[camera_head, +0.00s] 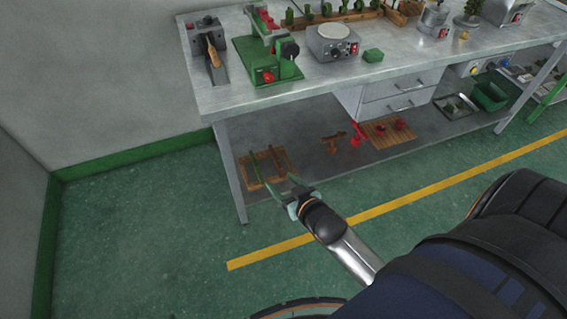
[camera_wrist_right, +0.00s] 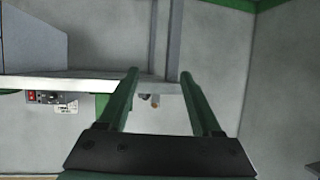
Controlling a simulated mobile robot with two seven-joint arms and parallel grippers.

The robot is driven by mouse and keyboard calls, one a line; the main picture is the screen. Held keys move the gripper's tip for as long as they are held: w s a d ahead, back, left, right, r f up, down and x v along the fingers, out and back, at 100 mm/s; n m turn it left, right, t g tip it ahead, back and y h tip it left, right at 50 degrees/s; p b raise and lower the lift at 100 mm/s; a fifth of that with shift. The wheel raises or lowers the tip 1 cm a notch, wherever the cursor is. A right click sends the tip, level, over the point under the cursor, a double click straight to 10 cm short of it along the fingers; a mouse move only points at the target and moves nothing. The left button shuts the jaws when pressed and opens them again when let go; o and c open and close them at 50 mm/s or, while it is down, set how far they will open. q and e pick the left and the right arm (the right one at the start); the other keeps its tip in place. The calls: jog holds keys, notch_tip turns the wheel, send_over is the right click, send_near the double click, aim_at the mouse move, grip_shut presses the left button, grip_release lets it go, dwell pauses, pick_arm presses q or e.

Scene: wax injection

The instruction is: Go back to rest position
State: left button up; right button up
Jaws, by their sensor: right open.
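My right gripper (camera_head: 284,189) is in the middle of the head view, on an arm coming in from the lower right. Its green fingers are spread with nothing between them. In the head view it appears in front of the workbench's lower shelf (camera_head: 300,130). In the right wrist view both fingers of the gripper (camera_wrist_right: 160,80) are apart and empty, pointing toward a wall and a grey bench edge. My left gripper is not in view.
A yellow line (camera_head: 400,203) crosses the green floor. The floor at left (camera_head: 140,240) is clear.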

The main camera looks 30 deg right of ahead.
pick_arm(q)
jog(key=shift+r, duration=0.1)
pick_arm(e)
jog(key=shift+s+a+f, duration=0.3)
jog(key=shift+s+a, duration=0.05)
jog(key=shift+s, duration=0.2)
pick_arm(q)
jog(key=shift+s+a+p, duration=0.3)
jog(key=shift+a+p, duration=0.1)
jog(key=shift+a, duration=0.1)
pick_arm(e)
jog(key=s+a+f+n+g+y, duration=0.1)
jog(key=s+a+f+g, duration=0.1)
jog(key=s+a, duration=0.2)
jog(key=s+a+f+n+g+y, duration=0.1)
jog(key=s+a+f+g, duration=0.1)
jog(key=s, duration=0.7)
jog(key=shift+s+a+f+n+y, duration=0.35)
jog(key=shift+a+f, duration=0.2)
jog(key=shift+a, duration=0.3)
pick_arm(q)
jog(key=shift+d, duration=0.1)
pick_arm(e)
jog(key=shift+w, duration=0.1)
jog(key=shift+c, duration=0.3)
